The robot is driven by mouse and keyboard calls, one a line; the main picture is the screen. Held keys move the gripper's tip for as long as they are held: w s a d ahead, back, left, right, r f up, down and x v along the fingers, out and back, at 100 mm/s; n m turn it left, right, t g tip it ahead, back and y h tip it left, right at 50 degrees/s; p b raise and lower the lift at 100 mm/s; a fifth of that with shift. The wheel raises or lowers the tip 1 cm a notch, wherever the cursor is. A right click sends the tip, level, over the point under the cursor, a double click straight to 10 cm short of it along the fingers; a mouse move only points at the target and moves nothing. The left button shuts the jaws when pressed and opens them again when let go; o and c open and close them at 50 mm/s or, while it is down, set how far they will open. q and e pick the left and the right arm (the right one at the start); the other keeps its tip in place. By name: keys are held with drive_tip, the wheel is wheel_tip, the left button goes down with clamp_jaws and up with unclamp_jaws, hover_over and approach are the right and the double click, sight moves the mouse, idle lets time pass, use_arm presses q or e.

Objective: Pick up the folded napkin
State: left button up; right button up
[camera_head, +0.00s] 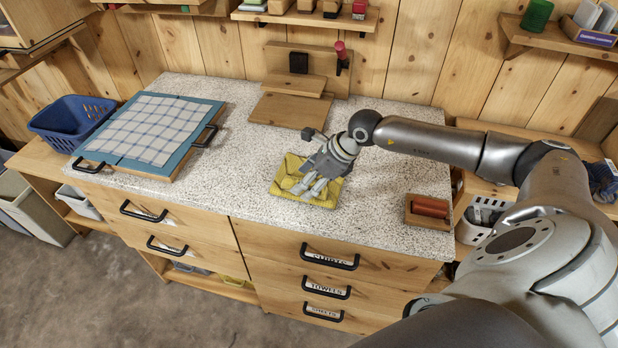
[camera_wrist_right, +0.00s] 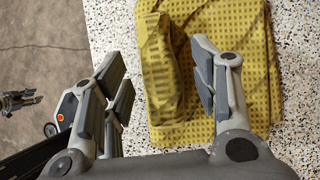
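The folded napkin (camera_head: 330,197) is yellow with a dark check pattern and lies on the speckled countertop near its front edge. In the right wrist view the napkin (camera_wrist_right: 245,60) is a flat folded square with a raised, bunched fold along its left side. My right gripper (camera_head: 307,191) points down at the napkin and covers part of it in the head view. In the right wrist view my right gripper (camera_wrist_right: 160,80) is open, its fingers on either side of the raised fold, with gaps showing. A small gripper-like shape, apparently my left gripper (camera_wrist_right: 20,99), is over the floor.
A blue board with a checked cloth (camera_head: 150,128) lies at the left of the countertop (camera_head: 240,140). Wooden boards (camera_head: 290,110) are at the back. A small wooden box with red cylinders (camera_head: 429,211) stands at the front right. Countertop around the napkin is clear.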

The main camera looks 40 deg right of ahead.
drive_tip(key=c, duration=1)
drive_tip(key=shift+r, duration=0.1)
drive_tip(key=shift+w+r+b, duration=0.1)
drive_tip(key=shift+r+b, duration=0.35)
drive_tip(key=shift+b, duration=0.1)
drive_tip(key=s+d+r+b, duration=0.3)
drive_tip(key=s+r+b, duration=0.4)
drive_tip(key=s+r, duration=0.5)
drive_tip(key=shift+s+d, duration=0.3)
drive_tip(key=shift+s, duration=0.5)
